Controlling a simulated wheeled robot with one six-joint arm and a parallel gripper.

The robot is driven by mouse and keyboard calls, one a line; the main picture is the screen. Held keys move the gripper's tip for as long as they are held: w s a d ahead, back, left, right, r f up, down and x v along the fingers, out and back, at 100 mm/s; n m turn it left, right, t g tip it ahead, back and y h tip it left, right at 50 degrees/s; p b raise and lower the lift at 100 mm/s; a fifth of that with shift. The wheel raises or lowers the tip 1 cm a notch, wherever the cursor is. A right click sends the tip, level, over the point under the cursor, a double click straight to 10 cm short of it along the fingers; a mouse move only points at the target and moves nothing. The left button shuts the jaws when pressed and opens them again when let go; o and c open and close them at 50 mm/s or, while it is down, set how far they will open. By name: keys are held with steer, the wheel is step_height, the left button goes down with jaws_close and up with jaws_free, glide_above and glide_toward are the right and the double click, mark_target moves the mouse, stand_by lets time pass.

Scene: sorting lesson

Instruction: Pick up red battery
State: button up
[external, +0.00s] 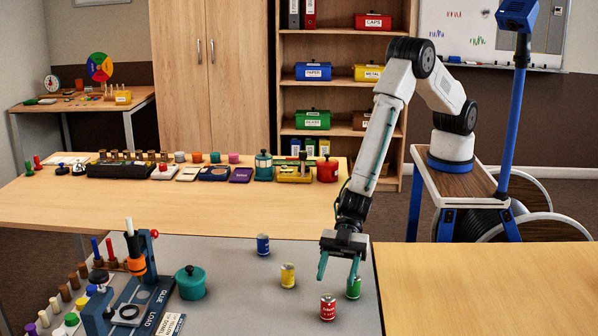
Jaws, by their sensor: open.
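The red battery (328,308) stands upright on the grey mat (245,315) near the front edge of the picture. A green battery (353,288) stands behind it to the right, partly hidden by a finger of my gripper. A yellow battery (288,275) stands to the left, and a blue battery (263,244) stands farther back. My gripper (338,280) points down with its teal fingers apart. In this view it appears just above and behind the red battery, beside the green one. Nothing shows between the fingers.
A teal lidded pot (191,282) and a glue-and-load press (135,275) stand on the left of the mat, with several coloured pegs beside them. A row of boxes and jars lines the wooden table's back edge, including a red jar (327,169). The table at right is clear.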

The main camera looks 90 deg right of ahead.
mark_target(328, 297)
steer(key=x, duration=0.7)
steer(key=shift+w+d+f, duration=0.1)
steer(key=shift+w+f, duration=0.15)
steer(key=shift+f, duration=0.1)
steer(key=c, duration=1.1)
